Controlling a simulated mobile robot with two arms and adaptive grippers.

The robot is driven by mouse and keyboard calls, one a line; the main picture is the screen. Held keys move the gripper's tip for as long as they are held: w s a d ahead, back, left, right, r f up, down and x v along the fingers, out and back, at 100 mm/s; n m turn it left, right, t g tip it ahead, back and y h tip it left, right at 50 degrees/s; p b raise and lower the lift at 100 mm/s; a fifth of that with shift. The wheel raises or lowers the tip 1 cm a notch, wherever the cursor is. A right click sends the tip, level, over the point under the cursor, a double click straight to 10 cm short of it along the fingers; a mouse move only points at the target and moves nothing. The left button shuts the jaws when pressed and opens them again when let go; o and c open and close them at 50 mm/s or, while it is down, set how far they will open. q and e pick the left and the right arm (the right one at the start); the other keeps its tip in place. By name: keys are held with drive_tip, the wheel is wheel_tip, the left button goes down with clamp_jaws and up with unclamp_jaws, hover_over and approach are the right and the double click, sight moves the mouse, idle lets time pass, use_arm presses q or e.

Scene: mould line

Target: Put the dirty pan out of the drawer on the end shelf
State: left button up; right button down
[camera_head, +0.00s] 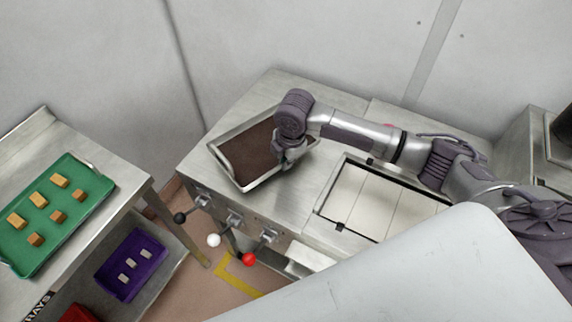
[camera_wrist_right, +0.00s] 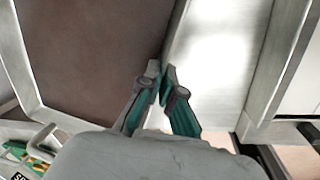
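The dirty pan (camera_head: 250,152), a rectangular metal pan with a brown-coated floor, is at the left end of the steel counter (camera_head: 262,95). I cannot tell whether it rests fully on the surface. My right gripper (camera_head: 285,160) is at the pan's right-hand wall. In the right wrist view, its fingertips (camera_wrist_right: 161,72) are close together, one on each side of the rim of the pan (camera_wrist_right: 95,50), and look shut on it. The fingertips are partly hidden in the head view. My left gripper is not in view.
An opening with white panels (camera_head: 375,200) is right of the pan. Levers with black, white (camera_head: 214,240) and red (camera_head: 248,259) knobs stick out of the counter's front. A left table holds a green tray (camera_head: 75,172) of blocks; a purple tray (camera_head: 110,265) sits below.

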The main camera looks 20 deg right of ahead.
sight(285, 173)
wheel_tip(285, 173, down, 2)
drive_tip(key=shift+f+p, duration=0.1)
drive_tip(key=shift+p, duration=0.2)
drive_tip(key=shift+f, duration=0.3)
drive_tip(key=shift+f, duration=0.15)
drive_tip(key=c, duration=1.3)
unclamp_jaws()
drive_tip(key=shift+s, duration=0.1)
drive_tip(key=r, duration=0.4)
drive_tip(key=s+r+b, duration=0.1)
drive_tip(key=r, duration=0.3)
drive_tip(key=r+b, duration=0.1)
drive_tip(key=r, duration=0.3)
drive_tip(key=shift+s+d+r, duration=0.1)
drive_tip(key=shift+s+d, duration=0.2)
